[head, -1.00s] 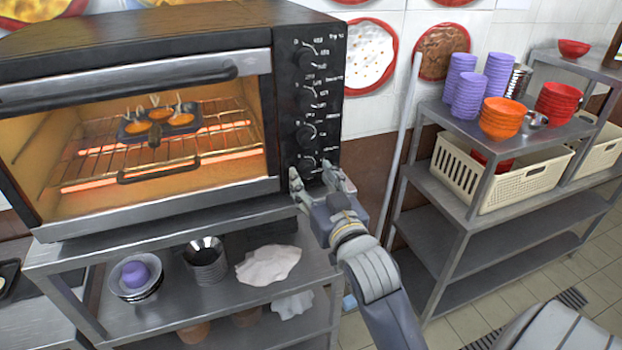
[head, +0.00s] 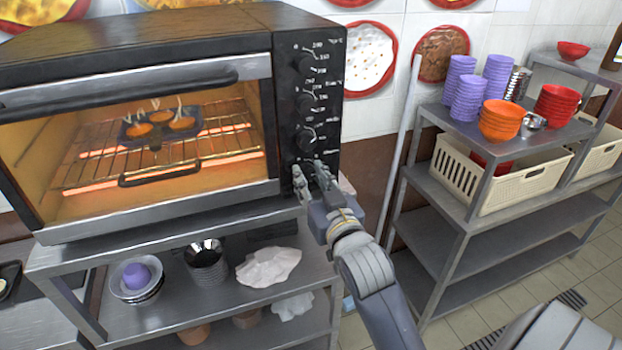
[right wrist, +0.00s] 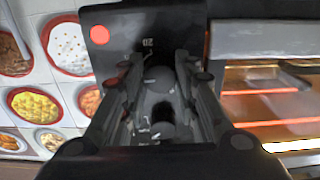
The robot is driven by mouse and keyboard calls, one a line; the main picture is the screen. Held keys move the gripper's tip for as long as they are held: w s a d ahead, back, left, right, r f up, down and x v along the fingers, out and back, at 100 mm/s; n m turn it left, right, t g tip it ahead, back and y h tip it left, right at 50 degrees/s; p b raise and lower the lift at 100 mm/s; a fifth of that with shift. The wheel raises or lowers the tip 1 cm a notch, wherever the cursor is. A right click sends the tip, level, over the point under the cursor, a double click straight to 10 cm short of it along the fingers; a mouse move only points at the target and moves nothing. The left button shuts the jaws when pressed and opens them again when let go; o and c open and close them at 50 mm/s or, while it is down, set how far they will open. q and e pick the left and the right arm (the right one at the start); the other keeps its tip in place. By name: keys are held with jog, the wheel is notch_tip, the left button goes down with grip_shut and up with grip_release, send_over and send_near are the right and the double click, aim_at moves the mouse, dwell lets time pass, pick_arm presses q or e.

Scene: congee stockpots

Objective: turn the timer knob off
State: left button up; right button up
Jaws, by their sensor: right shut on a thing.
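The black toaster oven (head: 150,35) stands on a steel shelf, its inside lit and its heating rods glowing. Its control panel on the right has a column of black knobs: a top knob (head: 306,62), a second (head: 306,99) and a third (head: 305,136). The lowest one, the timer knob, is covered by my right gripper (head: 311,172) in the head view. In the right wrist view, my right gripper (right wrist: 158,88) has its fingers either side of the dark timer knob (right wrist: 158,80) and is shut on it. The knob's pointer direction is unclear. My left gripper is not in view.
A tray of tarts (head: 160,125) sits on the oven rack. Bowls (head: 140,280) and a crumpled cloth (head: 268,267) lie on the shelf below. A steel rack (head: 450,205) with stacked bowls and a cream basket (head: 525,185) stands right. A pole (head: 402,150) leans between.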

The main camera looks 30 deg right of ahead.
jog(key=n+p, duration=0.3)
jog(key=n, duration=0.1)
jog(key=shift+r+n, duration=0.15)
jog(key=shift+n, duration=0.25)
jog(key=n+p, duration=0.3)
jog(key=n, duration=0.3)
jog(key=shift+d, duration=0.1)
jog(key=n+p, duration=0.1)
jog(key=n, duration=0.8)
jog(key=shift+n, duration=0.3)
jog(key=o, duration=1.1)
jog(key=shift+d, duration=0.1)
